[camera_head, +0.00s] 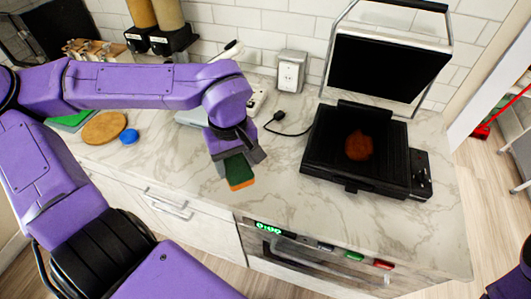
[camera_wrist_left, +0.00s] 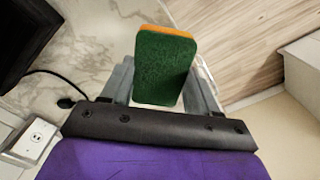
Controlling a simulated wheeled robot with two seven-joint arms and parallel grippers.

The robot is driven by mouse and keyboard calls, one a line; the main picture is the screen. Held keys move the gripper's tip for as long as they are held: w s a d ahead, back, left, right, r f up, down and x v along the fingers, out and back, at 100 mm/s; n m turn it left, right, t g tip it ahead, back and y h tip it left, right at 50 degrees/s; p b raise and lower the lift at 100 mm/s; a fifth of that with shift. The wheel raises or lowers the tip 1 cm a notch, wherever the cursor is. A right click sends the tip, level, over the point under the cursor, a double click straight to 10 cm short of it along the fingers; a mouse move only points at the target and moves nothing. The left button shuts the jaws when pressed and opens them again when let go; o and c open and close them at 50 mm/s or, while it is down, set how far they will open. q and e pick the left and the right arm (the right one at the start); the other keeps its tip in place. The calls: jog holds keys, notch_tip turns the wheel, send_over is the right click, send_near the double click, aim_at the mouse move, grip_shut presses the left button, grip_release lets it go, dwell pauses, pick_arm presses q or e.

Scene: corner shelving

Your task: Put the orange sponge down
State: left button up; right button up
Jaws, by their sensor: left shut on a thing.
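The orange sponge (camera_head: 241,182) has a green face and an orange edge. My left gripper (camera_head: 236,164) is shut on it and holds it over the front part of the marble counter, left of the grill. In the left wrist view, the sponge (camera_wrist_left: 164,65) sits between the two grey fingers (camera_wrist_left: 163,82), green face toward the camera and orange edge at the top. I cannot tell how far it is from the counter surface. At the lower right edge of the head view only a part of my right arm shows; its gripper is out of view.
An open black grill (camera_head: 325,178) with a brown patty (camera_head: 359,145) stands on the right of the counter (camera_head: 290,215). A wall socket (camera_head: 290,72) and black cord lie behind. A blue lid (camera_head: 129,136) and round wooden board (camera_head: 104,128) are at left. The front middle counter is clear.

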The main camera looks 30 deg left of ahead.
aim_at(239, 157)
pick_arm(q)
jog(key=shift+w+a+f+b, duration=0.25)
jog(key=shift+w+f+b, duration=0.3)
jog(key=shift+w+b, duration=0.1)
jog(key=shift+w+a+f+b, duration=0.2)
jog(key=shift+w+f+b, duration=0.3)
jog(key=shift+b, duration=0.1)
jog(key=w+f, duration=0.3)
jog(key=w, duration=0.2)
jog(key=w+f, duration=0.2)
jog(key=w, duration=0.1)
jog(key=shift+a+f, duration=0.3)
jog(key=shift+w+a+f+p, duration=0.1)
jog(key=shift+w+f+p, duration=0.05)
jog(key=shift+f+p, duration=0.15)
notch_tip(239, 157, down, 3)
jog(key=shift+w+f, duration=0.3)
jog(key=shift+f, duration=0.05)
pick_arm(e)
jog(key=shift+s+f, duration=0.2)
jog(key=shift+f, duration=0.95)
